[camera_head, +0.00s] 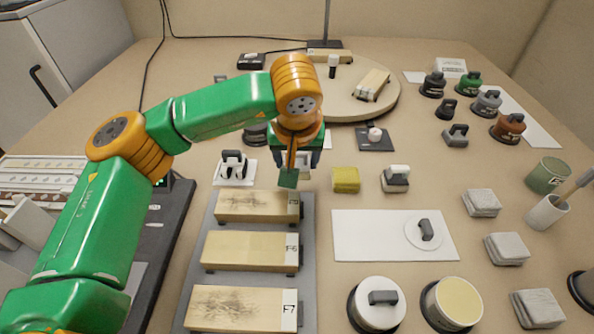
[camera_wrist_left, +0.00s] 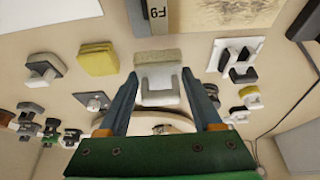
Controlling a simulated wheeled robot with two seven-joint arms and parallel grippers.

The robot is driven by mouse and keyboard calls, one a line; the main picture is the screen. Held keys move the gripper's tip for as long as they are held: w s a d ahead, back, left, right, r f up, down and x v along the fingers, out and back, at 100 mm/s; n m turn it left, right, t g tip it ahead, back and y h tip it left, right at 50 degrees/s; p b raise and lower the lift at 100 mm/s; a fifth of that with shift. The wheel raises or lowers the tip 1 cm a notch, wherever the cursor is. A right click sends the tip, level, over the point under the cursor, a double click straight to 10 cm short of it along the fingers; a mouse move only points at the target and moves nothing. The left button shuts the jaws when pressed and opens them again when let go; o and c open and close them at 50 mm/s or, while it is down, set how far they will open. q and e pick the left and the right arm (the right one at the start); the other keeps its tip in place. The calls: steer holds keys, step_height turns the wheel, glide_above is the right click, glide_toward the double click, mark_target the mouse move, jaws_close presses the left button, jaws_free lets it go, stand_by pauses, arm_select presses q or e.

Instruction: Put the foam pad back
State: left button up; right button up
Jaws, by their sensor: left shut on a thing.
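My left gripper (camera_head: 290,172) hangs over the bench, just beyond the row of labelled wooden blocks. It is shut on what looks like the foam pad (camera_head: 304,160), a small pale pad with a white bracket-like handle, partly hidden behind a finger. In the left wrist view the pad's beige face (camera_wrist_left: 157,56) and white handle (camera_wrist_left: 157,97) show between the two fingers (camera_wrist_left: 163,90). I cannot tell whether the pad touches the bench. My right gripper is in neither view.
A black clip on a white plate (camera_head: 232,165) is left. The wooden blocks sit on a grey tray (camera_head: 307,226) in front. A round board (camera_head: 345,112) is behind.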

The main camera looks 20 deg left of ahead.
arm_select(q)
steer(key=w+f, duration=0.1)
steer(key=f, duration=0.1)
steer(key=w+a+f, duration=0.1)
steer(key=f, duration=0.1)
steer(key=shift+w+a, duration=0.15)
steer(key=shift+w, duration=0.25)
step_height(320, 180, down, 3)
steer(key=shift+r, duration=0.2)
steer(key=shift+f, duration=0.1)
steer(key=shift+f, duration=0.2)
steer(key=o, duration=1.2)
steer(key=shift+r, duration=0.1)
